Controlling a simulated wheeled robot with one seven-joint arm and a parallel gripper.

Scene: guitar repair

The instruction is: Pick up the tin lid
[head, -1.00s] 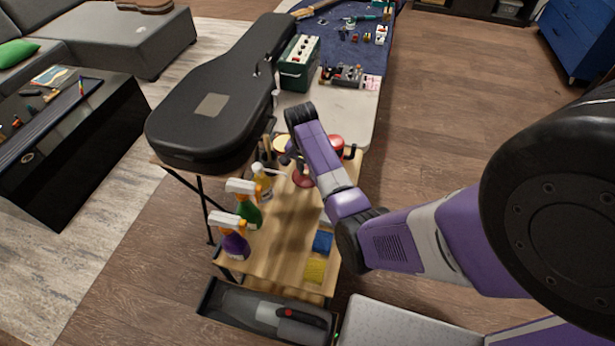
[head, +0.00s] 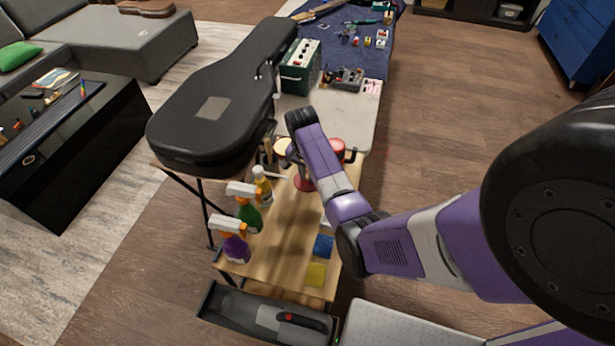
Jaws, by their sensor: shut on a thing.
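My gripper (head: 296,160) is mostly hidden behind my own purple wrist link, over the far part of the wooden cart top (head: 283,237). Only a small dark part shows at the link's left side. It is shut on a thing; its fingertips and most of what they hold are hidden. A round cream-yellow disc (head: 282,146) shows just left of my wrist. A red round tin (head: 304,184) stands below it, partly covered by my arm. I cannot make out the lid's outline clearly.
Spray bottles with purple (head: 235,246), green (head: 249,216) and amber (head: 263,187) bodies line the cart's left side. Blue (head: 323,245) and yellow (head: 316,274) sponges lie at its near right. A black guitar case (head: 215,105) and a green box (head: 299,68) stand beyond.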

